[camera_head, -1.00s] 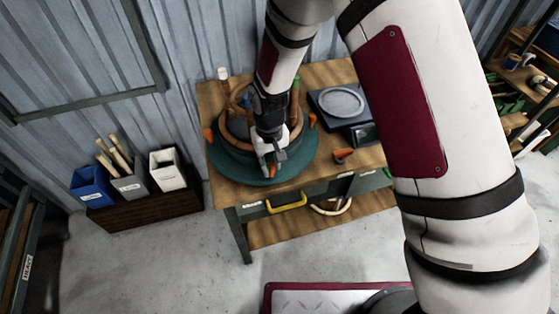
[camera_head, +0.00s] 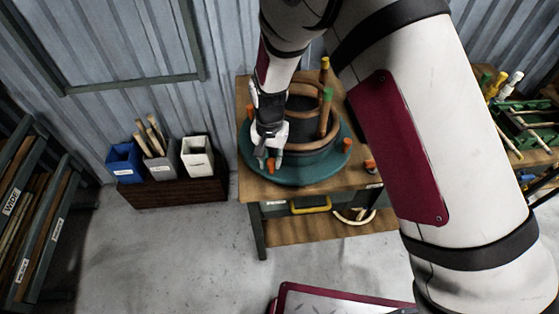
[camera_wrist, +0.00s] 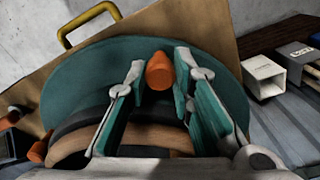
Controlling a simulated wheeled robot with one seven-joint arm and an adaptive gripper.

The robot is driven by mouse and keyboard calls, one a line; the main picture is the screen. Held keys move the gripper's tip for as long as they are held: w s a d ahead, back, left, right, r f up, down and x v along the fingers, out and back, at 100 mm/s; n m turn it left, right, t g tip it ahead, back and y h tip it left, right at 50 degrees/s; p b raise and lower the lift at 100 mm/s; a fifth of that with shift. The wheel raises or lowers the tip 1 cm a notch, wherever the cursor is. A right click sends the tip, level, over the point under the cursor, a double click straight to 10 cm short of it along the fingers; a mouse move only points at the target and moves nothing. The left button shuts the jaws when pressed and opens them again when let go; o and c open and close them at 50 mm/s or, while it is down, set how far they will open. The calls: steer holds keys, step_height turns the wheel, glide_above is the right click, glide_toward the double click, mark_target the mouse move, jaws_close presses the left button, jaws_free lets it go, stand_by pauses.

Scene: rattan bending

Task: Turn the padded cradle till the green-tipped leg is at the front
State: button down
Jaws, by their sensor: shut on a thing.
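The padded cradle is a round teal turntable (camera_head: 313,173) with dark padding and brown rattan hoops on top. It sits on a wooden workbench (camera_head: 365,180). The green-tipped leg (camera_head: 325,115) stands upright on the right side of the cradle. A yellow-tipped leg (camera_head: 324,75) stands behind it. My gripper (camera_head: 269,160) is at the front left of the turntable, shut on an orange peg (camera_wrist: 159,71) near its rim. Other orange pegs show at the right rim (camera_head: 347,144) and the left rim (camera_head: 249,111). My arm hides part of the cradle's left side.
Blue, grey and white bins (camera_head: 197,157) stand on a dark wooden box left of the bench. A drawer with a yellow handle (camera_head: 312,207) is under the benchtop. A loose orange piece (camera_head: 370,166) lies on the bench right of the turntable.

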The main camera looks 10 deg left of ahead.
steer(key=shift+w+a+m+b, duration=0.15)
steer(key=shift+w+a+m, duration=0.25)
steer(key=shift+a+m, duration=0.4)
steer(key=shift+w+a+m+b, duration=0.15)
steer(key=shift+w+a+m, duration=0.3)
steer(key=shift+a, duration=0.5)
steer(key=c, duration=1.4)
jaws_free()
step_height(320, 180, up, 12)
